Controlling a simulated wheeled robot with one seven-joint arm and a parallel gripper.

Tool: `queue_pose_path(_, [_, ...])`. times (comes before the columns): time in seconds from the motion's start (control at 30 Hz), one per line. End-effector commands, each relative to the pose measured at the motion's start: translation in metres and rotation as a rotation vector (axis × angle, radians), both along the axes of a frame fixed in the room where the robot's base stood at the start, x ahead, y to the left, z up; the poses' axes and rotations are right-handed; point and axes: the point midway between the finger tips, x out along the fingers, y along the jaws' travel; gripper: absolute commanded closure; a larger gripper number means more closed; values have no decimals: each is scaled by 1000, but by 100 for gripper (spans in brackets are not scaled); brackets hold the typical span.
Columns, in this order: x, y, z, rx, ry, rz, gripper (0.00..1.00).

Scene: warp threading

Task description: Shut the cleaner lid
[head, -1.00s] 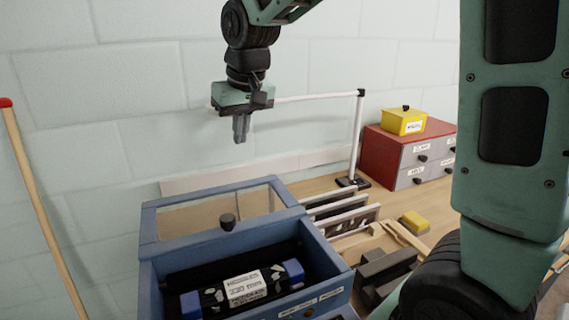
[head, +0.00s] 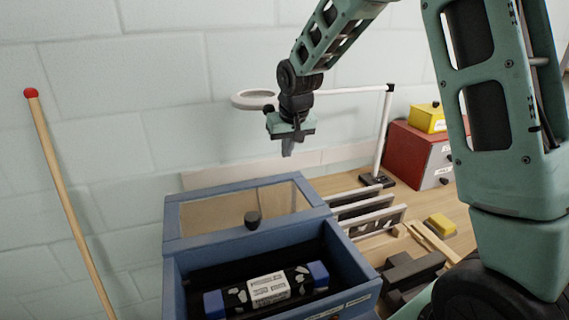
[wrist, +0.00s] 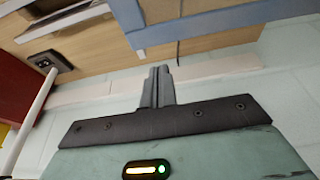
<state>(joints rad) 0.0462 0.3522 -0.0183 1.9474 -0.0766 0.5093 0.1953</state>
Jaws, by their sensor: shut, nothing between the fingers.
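The cleaner (head: 350,262) is a blue box on the bench in the head view, with its front part open at the top. Its lid (head: 215,212), a blue frame with a clear pane, lies behind the opening. A black knob (head: 252,219) stands on the lid's front bar. A black roller (head: 268,288) with blue ends and a white label shows inside the box. My gripper (head: 287,149) is shut and empty, pointing down above the back of the lid and apart from it. Its fingers also show in the wrist view (wrist: 157,88), with part of a blue frame (wrist: 215,22) beyond.
A white stand with a ring (head: 382,135) rises behind the cleaner. Several upright panels (head: 362,205) stand to its right. A yellow block (head: 440,225), a red drawer cabinet (head: 412,150) and a yellow box (head: 427,118) are farther right. A red-tipped stick (head: 65,190) leans at left.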

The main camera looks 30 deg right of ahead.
Motion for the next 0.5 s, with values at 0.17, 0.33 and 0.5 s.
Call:
queue_pose_path(0.17, [11, -2, -33, 0, 4, 1, 100])
queue_pose_path(0.33, [18, -4, -54, -1, 2, 2, 100])
queue_pose_path(0.5, [21, -4, -63, 0, 1, 1, 100])
